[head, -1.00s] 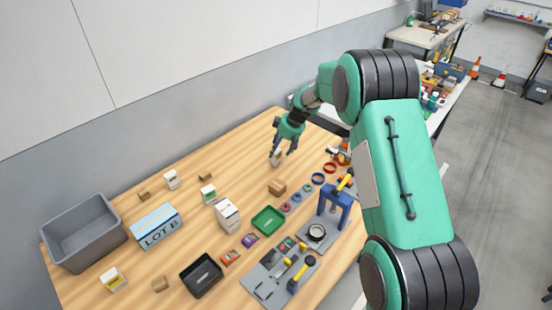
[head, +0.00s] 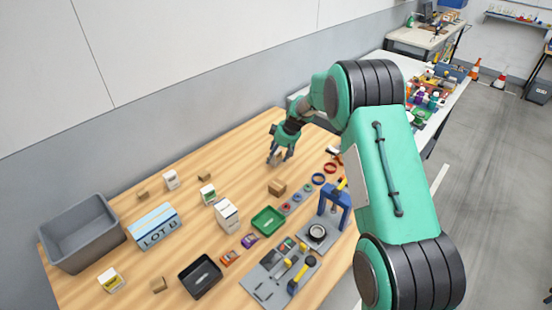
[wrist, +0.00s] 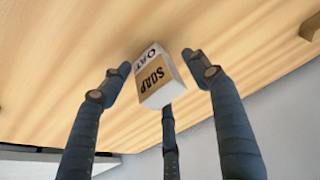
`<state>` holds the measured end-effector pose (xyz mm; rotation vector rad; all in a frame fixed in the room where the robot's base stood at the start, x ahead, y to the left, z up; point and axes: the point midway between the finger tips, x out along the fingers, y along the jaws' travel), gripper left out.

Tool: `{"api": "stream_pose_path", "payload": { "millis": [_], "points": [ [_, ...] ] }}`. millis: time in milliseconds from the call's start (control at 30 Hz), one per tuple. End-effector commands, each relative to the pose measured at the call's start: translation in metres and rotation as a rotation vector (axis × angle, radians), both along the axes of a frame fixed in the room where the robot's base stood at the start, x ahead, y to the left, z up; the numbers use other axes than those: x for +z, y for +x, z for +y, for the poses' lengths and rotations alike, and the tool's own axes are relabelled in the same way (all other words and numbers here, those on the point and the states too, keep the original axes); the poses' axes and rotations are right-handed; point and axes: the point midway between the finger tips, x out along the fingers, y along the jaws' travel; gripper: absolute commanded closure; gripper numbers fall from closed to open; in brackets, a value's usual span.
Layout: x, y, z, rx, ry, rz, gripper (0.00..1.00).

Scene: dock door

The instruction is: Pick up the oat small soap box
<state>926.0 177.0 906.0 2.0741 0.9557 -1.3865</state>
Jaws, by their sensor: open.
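The oat small soap box (wrist: 155,78) is white with a tan panel reading SOAP and a label ending in OAT-like letters. In the wrist view it stands on the wooden table between the fingers of my gripper (wrist: 150,82). The fingers are spread around it, with gaps showing at the left and right; contact with the rear finger cannot be told. In the head view my gripper (head: 280,157) is low over the far part of the table, and the box is mostly hidden there by the fingers.
On the wooden table (head: 235,165) are a cardboard box (head: 277,187), a green tray (head: 268,220), a black tray (head: 200,276), a grey bin (head: 82,232) and a blue LOT B box (head: 155,226). The wall runs behind. Table around my gripper is mostly clear.

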Motion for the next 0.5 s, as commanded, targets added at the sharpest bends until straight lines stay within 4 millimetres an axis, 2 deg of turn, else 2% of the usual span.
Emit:
{"api": "stream_pose_path", "payload": {
  "millis": [67,300,400,500],
  "points": [
    [0.0,-0.0001,-0.0001,0.0,0.0,0.0,0.39],
    [-0.0001,-0.0001,0.0,0.0,0.0,0.0,0.87],
    [-0.0005,-0.0003,0.0,0.0,0.0,0.001,0.96],
    [-0.001,-0.0006,-0.0001,0.0,0.0,0.001,0.98]
  ]
}}
